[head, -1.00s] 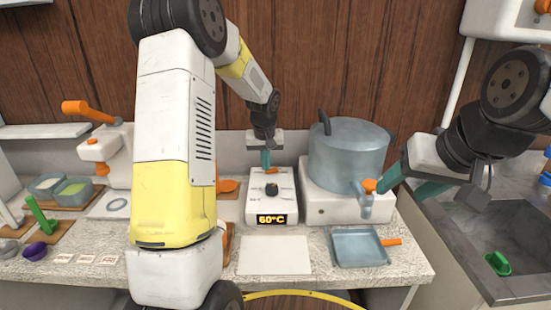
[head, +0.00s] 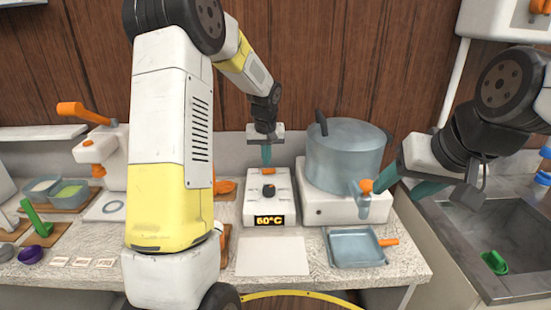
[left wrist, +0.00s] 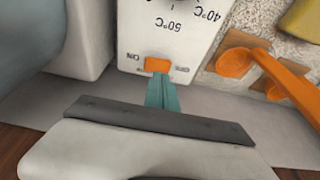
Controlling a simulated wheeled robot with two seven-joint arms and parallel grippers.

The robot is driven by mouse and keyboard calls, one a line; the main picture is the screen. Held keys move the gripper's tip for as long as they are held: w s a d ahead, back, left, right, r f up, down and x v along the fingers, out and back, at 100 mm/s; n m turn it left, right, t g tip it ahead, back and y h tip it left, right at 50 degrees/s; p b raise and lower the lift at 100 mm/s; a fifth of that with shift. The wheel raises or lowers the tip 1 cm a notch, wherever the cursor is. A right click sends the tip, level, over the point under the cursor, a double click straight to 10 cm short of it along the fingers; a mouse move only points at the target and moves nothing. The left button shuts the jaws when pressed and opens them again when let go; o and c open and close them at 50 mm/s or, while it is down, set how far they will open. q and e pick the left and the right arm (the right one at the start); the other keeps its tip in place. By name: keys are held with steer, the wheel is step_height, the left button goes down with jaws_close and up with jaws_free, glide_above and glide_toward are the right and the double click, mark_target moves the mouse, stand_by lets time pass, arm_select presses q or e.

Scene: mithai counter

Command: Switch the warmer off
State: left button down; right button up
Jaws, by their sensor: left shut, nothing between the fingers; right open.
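The warmer (head: 284,208) is a white box with a black knob (head: 268,190) and a lit display (head: 270,221) reading 60°C. Its orange switch (head: 268,172) is at the back of the top. The left wrist view shows the switch (left wrist: 157,64) between an ON mark and another, partly hidden mark; which way it is set I cannot tell. My left gripper (head: 266,161) is shut and empty, pointing down just behind the switch. In the left wrist view its teal tips (left wrist: 160,82) are right by it; contact is unclear. My right gripper (head: 406,188) is open, beside the pot's tap.
A large grey pot (head: 346,158) with a tap (head: 364,200) stands right of the warmer. A blue-grey tray (head: 356,247) lies in front of it. An orange ladle (left wrist: 235,62) lies beside the warmer. A white sheet (head: 272,256) lies in front. A sink (head: 490,230) is at right.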

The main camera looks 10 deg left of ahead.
arm_select(q)
steer(key=a+v, duration=0.2)
steer(key=v, duration=1)
steer(key=shift+a, duration=0.2)
steer(key=shift+r, duration=0.15)
steer(key=s+d+r+m+t+h, duration=0.1)
steer(key=s+d, duration=0.1)
steer(key=s, duration=1.2)
steer(key=s+d+r+m+t+h, duration=0.1)
steer(key=s+d+r+m+t, duration=0.1)
steer(key=s, duration=1.2)
steer(key=shift+s+d+r+h, duration=0.2)
steer(key=shift+s+h, duration=0.15)
steer(key=shift+h, duration=0.05)
